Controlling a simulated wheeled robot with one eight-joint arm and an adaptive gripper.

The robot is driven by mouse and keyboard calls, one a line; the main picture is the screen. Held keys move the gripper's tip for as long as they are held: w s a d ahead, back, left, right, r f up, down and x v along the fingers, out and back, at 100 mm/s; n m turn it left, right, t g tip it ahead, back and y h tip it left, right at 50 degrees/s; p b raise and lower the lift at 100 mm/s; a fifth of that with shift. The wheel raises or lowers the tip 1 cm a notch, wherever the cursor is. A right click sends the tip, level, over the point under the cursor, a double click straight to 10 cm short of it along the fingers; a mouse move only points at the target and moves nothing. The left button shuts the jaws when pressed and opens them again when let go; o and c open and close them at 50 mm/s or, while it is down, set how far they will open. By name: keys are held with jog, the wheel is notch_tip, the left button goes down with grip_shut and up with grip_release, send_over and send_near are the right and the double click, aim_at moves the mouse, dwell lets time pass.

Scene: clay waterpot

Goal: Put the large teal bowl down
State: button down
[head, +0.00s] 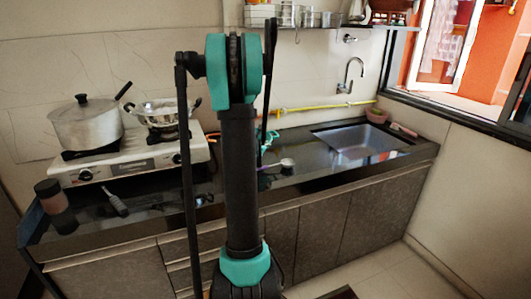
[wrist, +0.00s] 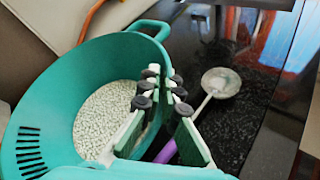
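The large teal bowl (wrist: 40,105) fills the left of the wrist view. It has slots in its side, a loop handle at the top, and white granules (wrist: 108,115) inside. My gripper (wrist: 164,82) is at its right wall, with one finger inside and one outside, and the fingertips close on the rim. In the head view only a teal bit of the bowl (head: 270,137) shows beside my arm, which hides the rest and my gripper. Whether the bowl's base touches the counter (head: 330,181) cannot be told.
A ladle (wrist: 220,82) with a purple handle lies on the dark counter, right of the bowl. A stove (head: 135,160) with a pot (head: 85,125) and a pan (head: 160,117) stands at left. The sink (head: 362,141) is at right. Counter between ladle and sink is clear.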

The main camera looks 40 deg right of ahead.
jog(key=shift+f, duration=1.8)
jog(key=c, duration=1.7)
grip_release()
